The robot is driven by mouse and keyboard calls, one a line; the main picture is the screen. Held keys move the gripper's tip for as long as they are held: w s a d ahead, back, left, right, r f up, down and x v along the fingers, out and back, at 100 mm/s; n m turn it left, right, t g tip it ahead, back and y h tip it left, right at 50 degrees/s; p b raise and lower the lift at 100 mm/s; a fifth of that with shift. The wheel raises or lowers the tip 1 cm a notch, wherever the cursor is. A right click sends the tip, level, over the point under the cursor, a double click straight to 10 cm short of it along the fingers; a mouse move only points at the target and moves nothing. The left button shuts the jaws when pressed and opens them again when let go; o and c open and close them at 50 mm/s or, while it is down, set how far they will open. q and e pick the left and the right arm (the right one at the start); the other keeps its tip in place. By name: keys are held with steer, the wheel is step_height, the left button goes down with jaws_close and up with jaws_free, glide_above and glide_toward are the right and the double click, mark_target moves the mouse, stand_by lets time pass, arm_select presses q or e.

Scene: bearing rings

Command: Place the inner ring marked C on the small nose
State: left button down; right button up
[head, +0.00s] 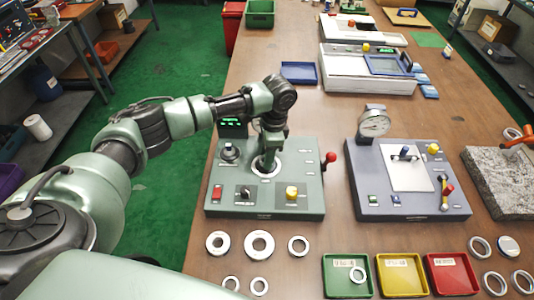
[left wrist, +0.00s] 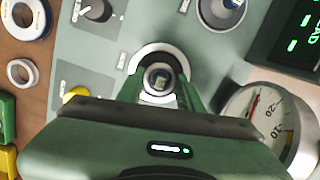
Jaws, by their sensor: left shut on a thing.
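My left gripper (head: 268,165) points down over a pale round collar on the green panel (head: 310,205). In the left wrist view its fingers (left wrist: 160,82) are shut on a small round metal part (left wrist: 160,76), which looks like a ring, inside the pale collar (left wrist: 147,56). A dark-topped round fitting (head: 229,151) stands to the left on the panel. My right gripper is not in view.
Loose rings (head: 259,244) lie before the panel. Green (head: 335,289), yellow (head: 402,287) and red (head: 455,287) trays stand to their right; the green one holds a ring. A grey panel with a dial gauge (head: 374,124) and a red-knobbed lever (head: 329,160) are close by.

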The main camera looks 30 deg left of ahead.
arm_select(q)
steer(key=shift+f, duration=0.55)
steer(key=c, duration=0.8)
jaws_free()
steer(key=shift+c, duration=0.2)
steer(key=shift+r, duration=0.1)
step_height(320, 180, up, 8)
steer(key=b, duration=0.1)
steer(key=shift+w+d+b, duration=0.3)
steer(key=shift+d, duration=0.1)
